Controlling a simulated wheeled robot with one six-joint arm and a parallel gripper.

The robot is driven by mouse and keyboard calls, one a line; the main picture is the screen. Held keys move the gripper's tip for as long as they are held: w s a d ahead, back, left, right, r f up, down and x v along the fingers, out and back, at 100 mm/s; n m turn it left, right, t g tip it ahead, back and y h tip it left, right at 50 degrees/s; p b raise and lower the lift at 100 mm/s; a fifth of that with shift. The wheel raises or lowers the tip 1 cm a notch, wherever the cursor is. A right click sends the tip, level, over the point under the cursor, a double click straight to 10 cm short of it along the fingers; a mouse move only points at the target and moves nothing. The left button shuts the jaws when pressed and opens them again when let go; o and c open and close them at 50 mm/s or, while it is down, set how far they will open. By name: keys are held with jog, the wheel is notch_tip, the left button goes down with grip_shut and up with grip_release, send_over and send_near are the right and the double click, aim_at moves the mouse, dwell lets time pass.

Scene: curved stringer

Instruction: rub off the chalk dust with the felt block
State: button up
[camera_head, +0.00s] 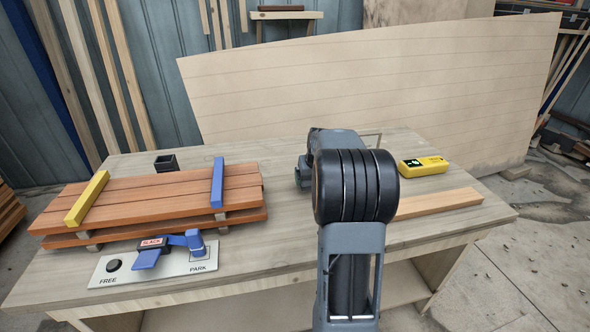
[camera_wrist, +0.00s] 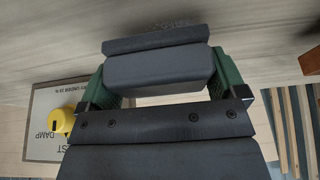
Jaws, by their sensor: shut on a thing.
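My gripper (camera_wrist: 160,84) is shut on a dark grey block, the felt block (camera_wrist: 158,62), in the wrist view. Its two green fingers clasp the block at its left and right ends. A thinner dark pad runs along the block's far side. A pale wooden surface lies beyond it, with a faint smudge or marking (camera_wrist: 181,22) just past the pad. I cannot tell whether the pad touches that surface. No chalk dust is clearly seen there.
The workbench (camera_head: 285,245) carries stacked reddish boards (camera_head: 150,195), a FREE/PARK lever panel (camera_head: 120,270), a small black box (camera_head: 166,163), a yellow meter (camera_head: 423,166) and a wood strip (camera_head: 438,202). A large curved panel (camera_head: 360,85) stands behind. A lettered card (camera_wrist: 45,105) shows at wrist-view left.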

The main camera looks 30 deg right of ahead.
jog(key=shift+r+p, duration=2.1)
jog(key=shift+r, duration=1)
jog(key=shift+s, duration=0.1)
